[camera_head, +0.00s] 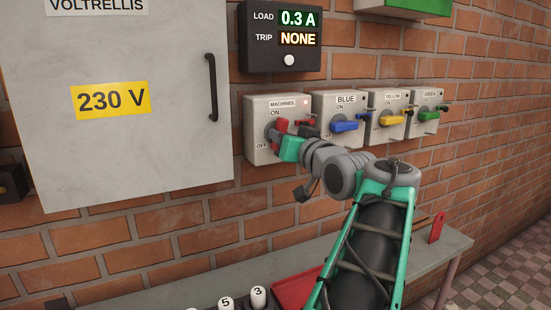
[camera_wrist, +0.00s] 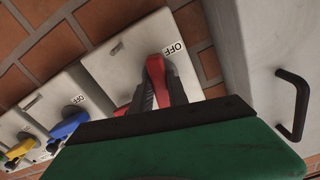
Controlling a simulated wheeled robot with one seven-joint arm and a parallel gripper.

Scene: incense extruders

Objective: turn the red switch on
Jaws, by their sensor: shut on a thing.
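The red switch (camera_head: 282,124) is on the grey box labelled MACHINES (camera_head: 258,112), the leftmost in the wall row. ON is printed at its top and OFF at its lower left. My gripper (camera_head: 279,137) is at the box front, its fingers shut on the red handle. In the wrist view, the red handle (camera_wrist: 155,68) shows between the two dark fingers (camera_wrist: 162,88), with the OFF label close beside it. The fingers and green gripper body hide part of the handle, so its exact angle is hard to tell.
Blue (camera_head: 345,126), yellow (camera_head: 392,121) and green (camera_head: 428,116) switches follow to the right. A display (camera_head: 280,38) above reads LOAD 0.3 A, TRIP NONE. A 230 V cabinet (camera_head: 130,160) stands left. A bench (camera_head: 455,243) with a red tray (camera_head: 295,290) lies below.

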